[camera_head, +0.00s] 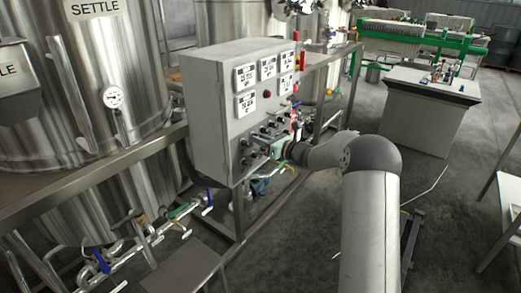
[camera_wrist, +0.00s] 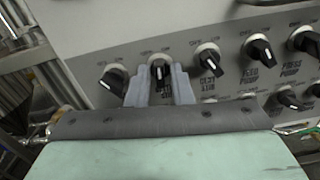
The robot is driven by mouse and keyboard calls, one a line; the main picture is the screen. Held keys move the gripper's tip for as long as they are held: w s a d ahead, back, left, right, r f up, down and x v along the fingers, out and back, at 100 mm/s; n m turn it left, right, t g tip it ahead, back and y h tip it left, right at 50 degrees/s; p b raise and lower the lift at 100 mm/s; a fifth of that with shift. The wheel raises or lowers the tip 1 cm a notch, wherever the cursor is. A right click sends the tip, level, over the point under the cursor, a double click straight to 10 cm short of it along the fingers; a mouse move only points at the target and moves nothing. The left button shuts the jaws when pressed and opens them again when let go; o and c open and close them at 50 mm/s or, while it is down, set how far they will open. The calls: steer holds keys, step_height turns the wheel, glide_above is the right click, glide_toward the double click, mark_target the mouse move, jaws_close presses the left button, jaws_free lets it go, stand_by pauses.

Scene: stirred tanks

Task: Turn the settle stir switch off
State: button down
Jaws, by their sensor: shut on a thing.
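A row of black rotary switches with white pointer lines is on the grey control box (camera_head: 212,140). In the wrist view, my gripper (camera_wrist: 160,77) has its two grey fingers on either side of one black switch (camera_wrist: 159,68), shut on it. Its white line points nearly straight up. The label under this switch is partly covered by the fingers, so I cannot read it fully. In the head view my arm reaches the box's switch face from the right, and the fingers are hard to make out there.
Close neighbours are a black switch (camera_wrist: 113,80) on the left and another (camera_wrist: 208,61) on the right. The feed pump switch (camera_wrist: 260,49) and press pump switch (camera_wrist: 304,41) are farther right. Steel tanks (camera_head: 105,80) and pipes (camera_head: 110,252) stand left of the box.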

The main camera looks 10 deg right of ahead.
steer(key=n+b, duration=0.7)
steer(key=b, duration=0.3)
steer(key=shift+f+b, duration=0.1)
steer(key=shift+b, duration=0.2)
steer(key=shift+n, duration=0.3)
steer(key=c, duration=1.5)
jaws_free()
steer(key=v, duration=1.7)
steer(key=shift+s+d+r, duration=0.15)
steer(key=shift+s+r, duration=0.1)
